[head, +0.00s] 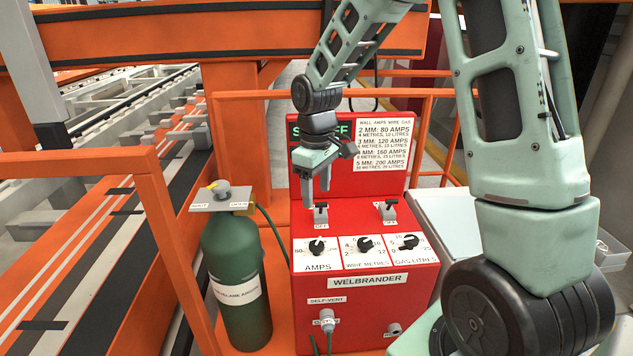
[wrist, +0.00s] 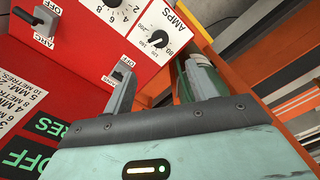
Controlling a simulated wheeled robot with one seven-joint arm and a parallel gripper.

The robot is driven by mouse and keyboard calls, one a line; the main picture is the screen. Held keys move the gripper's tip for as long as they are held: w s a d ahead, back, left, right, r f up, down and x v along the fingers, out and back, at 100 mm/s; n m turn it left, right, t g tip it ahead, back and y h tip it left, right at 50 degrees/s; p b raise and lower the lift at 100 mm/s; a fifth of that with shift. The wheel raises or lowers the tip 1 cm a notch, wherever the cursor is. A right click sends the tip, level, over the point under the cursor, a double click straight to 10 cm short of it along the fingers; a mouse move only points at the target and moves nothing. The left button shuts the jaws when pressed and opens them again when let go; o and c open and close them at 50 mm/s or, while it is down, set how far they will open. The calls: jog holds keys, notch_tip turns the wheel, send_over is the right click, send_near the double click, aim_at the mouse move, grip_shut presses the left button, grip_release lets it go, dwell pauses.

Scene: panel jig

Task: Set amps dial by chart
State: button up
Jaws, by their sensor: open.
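The red welder (head: 365,235) has a black amps dial (head: 317,246) on a white plate at its lower left; it also shows in the wrist view (wrist: 158,40). I cannot tell its exact setting. The chart (head: 384,145) on the back panel lists 2 MM: 80 AMPS, 3 MM: 120, 4 MM: 160 and 5 MM: 200. My gripper (head: 316,197) is open and empty, pointing down above the left toggle switch (head: 320,214), behind and above the amps dial. In the wrist view one finger partly covers that switch (wrist: 122,74).
A wire metres dial (head: 365,244) and gas litres dial (head: 409,242) sit right of the amps dial. A second toggle switch (head: 388,211) stands behind them. A green gas cylinder (head: 238,275) and orange rails (head: 165,230) stand left.

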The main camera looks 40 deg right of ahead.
jog(key=shift+r, duration=1.2)
